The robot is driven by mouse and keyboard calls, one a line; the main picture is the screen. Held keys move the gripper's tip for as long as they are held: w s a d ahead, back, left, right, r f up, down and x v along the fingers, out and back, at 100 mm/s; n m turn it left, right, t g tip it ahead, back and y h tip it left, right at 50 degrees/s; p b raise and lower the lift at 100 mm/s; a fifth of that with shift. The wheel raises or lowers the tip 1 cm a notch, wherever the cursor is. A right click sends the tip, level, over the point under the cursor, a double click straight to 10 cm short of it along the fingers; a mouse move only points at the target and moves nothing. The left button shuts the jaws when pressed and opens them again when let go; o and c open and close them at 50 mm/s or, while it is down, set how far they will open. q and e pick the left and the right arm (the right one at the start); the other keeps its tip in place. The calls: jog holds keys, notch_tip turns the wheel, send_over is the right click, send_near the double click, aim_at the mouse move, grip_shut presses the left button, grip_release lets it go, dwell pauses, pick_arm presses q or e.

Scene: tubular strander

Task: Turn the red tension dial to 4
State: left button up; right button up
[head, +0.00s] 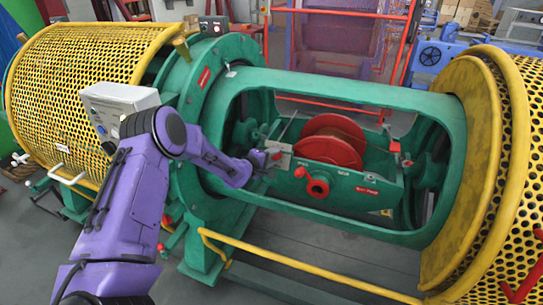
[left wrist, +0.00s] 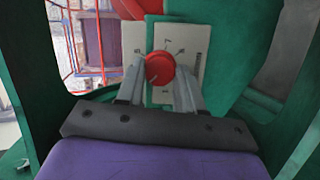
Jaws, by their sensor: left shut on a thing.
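The red tension dial (left wrist: 158,66) is a round knob on a pale plate (left wrist: 190,75) with a printed scale, seen in the left wrist view. The numbers are mostly too small to read, and I cannot tell the dial's setting. My left gripper (left wrist: 160,78) has one finger on each side of the dial and is shut on it. In the head view my left gripper (head: 264,161) reaches into the green frame at the pale plate (head: 281,158); it hides much of the dial there. My right gripper is not in view.
The green strander frame (head: 340,88) surrounds my left forearm's end. Yellow perforated guards (head: 75,85) stand on both sides. A yellow rail (head: 300,264) runs along the front.

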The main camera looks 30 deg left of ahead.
pick_arm(q)
jog(key=shift+w+d+r+m+g+y+p, duration=0.15)
jog(key=shift+m+g+p, duration=0.35)
jog(key=shift+m, duration=0.9)
jog(key=shift+s+a+m+g+y+p, duration=0.1)
jog(key=shift+m+g+y+p, duration=0.2)
jog(key=shift+m+p, duration=0.75)
jog(key=shift+w+d+r+m+g+y+p, duration=0.15)
jog(key=shift+m+g, duration=0.35)
jog(key=shift+m, duration=1.25)
jog(key=shift+s+f, duration=0.1)
jog(key=o, duration=1)
jog(key=shift+o, duration=0.2)
jog(key=v, duration=1)
jog(key=shift+s, duration=0.25)
jog(key=shift+m, duration=0.3)
